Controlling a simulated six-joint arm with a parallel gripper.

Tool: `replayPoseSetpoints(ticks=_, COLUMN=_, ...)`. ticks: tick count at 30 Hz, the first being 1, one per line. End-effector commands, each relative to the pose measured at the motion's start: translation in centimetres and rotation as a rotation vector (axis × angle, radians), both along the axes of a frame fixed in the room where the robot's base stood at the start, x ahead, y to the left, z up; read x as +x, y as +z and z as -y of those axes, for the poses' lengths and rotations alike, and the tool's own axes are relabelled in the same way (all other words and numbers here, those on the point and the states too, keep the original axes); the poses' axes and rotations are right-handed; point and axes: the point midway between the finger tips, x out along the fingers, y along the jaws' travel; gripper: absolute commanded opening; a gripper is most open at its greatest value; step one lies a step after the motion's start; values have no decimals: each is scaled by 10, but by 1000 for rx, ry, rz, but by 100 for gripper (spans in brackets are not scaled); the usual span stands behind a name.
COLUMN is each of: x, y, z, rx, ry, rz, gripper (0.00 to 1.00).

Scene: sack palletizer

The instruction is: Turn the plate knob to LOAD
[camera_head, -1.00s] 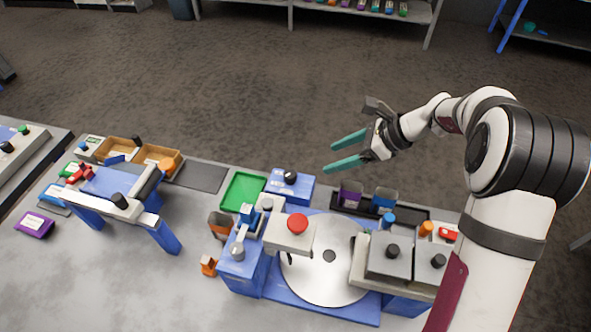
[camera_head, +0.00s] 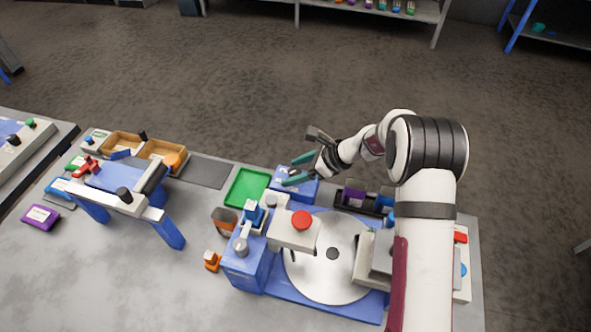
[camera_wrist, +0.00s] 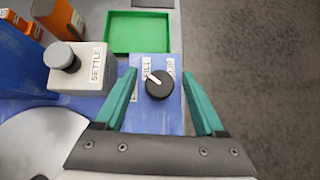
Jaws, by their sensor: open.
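The plate knob looks to be the black round knob with a white pointer (camera_wrist: 159,85) on a blue box (camera_head: 306,193). In the wrist view its pointer aims up and left, toward a label whose visible letters end in "ILL". A second label sits to the right of the pointer, too small to read surely. My gripper (camera_wrist: 168,88) is open, with one teal finger on each side of the knob and gaps to both. The round metal plate (camera_head: 313,263) lies in front of the box.
A green tray (camera_head: 247,188) adjoins the blue box on its left. A grey block with a knob labelled "SETTLE" (camera_wrist: 97,68) stands left of the knob. A red button (camera_head: 302,220) stands over the plate. Dark bins (camera_head: 353,192) stand to the right.

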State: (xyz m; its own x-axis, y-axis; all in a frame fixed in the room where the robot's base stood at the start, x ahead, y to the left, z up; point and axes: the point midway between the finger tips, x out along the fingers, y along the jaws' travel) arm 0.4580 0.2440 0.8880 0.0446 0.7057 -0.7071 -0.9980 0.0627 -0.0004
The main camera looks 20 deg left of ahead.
Motion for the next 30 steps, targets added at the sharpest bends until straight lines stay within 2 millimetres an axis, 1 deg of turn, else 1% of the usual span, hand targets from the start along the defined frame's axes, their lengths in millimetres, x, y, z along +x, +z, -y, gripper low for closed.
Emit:
replayPoseSetpoints(ticks=1, x=0, y=0, z=0, rx=0, ry=0, rz=0, gripper=72)
replayPoseSetpoints(ticks=2, x=0, y=0, z=0, rx=0, ry=0, rz=0, gripper=66)
replayPoseSetpoints(ticks=3, x=0, y=0, z=0, rx=0, ry=0, rz=0, gripper=59)
replayPoseSetpoints(ticks=5, x=0, y=0, z=0, rx=0, ry=0, rz=0, gripper=48)
replayPoseSetpoints(ticks=6, x=0, y=0, z=0, rx=0, ry=0, rz=0, gripper=41)
replayPoseSetpoints(ticks=13, x=0, y=0, z=0, rx=0, ry=0, rz=0, gripper=0)
replayPoseSetpoints(ticks=23, x=0, y=0, z=0, rx=0, ry=33, rz=-1, gripper=0)
replayPoseSetpoints(ticks=30, x=1, y=0, z=0, rx=-1, ry=174, rz=1, gripper=0)
